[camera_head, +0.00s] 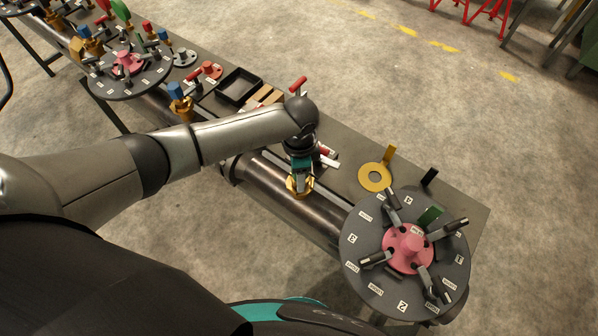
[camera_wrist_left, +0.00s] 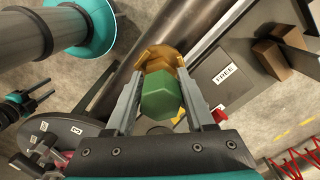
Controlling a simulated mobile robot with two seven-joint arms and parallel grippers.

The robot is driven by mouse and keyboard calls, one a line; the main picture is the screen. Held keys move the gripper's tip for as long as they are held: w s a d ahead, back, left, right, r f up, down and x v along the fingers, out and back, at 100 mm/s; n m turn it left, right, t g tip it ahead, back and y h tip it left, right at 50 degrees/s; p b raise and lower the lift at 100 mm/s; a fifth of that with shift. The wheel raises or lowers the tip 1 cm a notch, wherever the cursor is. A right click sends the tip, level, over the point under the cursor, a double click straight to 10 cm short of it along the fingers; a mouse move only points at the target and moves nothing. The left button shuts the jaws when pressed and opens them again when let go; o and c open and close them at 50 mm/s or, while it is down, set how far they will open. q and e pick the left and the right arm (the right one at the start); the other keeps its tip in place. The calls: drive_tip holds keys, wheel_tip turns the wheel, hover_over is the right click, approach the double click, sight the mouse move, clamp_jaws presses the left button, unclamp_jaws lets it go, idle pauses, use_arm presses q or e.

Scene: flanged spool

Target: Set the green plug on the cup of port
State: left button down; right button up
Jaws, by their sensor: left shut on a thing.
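My left gripper (camera_head: 300,176) hangs over the pipe in the head view. In the left wrist view my left gripper (camera_wrist_left: 157,100) is shut on the green plug (camera_wrist_left: 161,96), a hexagonal green piece held between the two grey fingers. A brass cup of a port (camera_head: 299,187) stands on the pipe directly under the gripper. The cup also shows behind the plug in the left wrist view (camera_wrist_left: 160,57), partly covered by it. I cannot tell whether plug and cup touch. A dark two-pronged part at the left wrist view's left edge may be my right gripper (camera_wrist_left: 40,95).
A dark round flange (camera_head: 362,285) with a pink hub and clamps is at the right. A yellow ring with a tab (camera_head: 375,178) lies on the bench. A black tray (camera_head: 239,88) and another flange (camera_head: 106,83) are farther left. A blue-topped brass valve (camera_head: 180,100) stands on the pipe.

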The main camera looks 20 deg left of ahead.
use_arm(q)
drive_tip(key=shift+c, duration=0.9)
unclamp_jaws()
drive_tip(key=shift+r, duration=0.1)
wheel_tip(320, 180, up, 15)
drive_tip(key=p, duration=0.2)
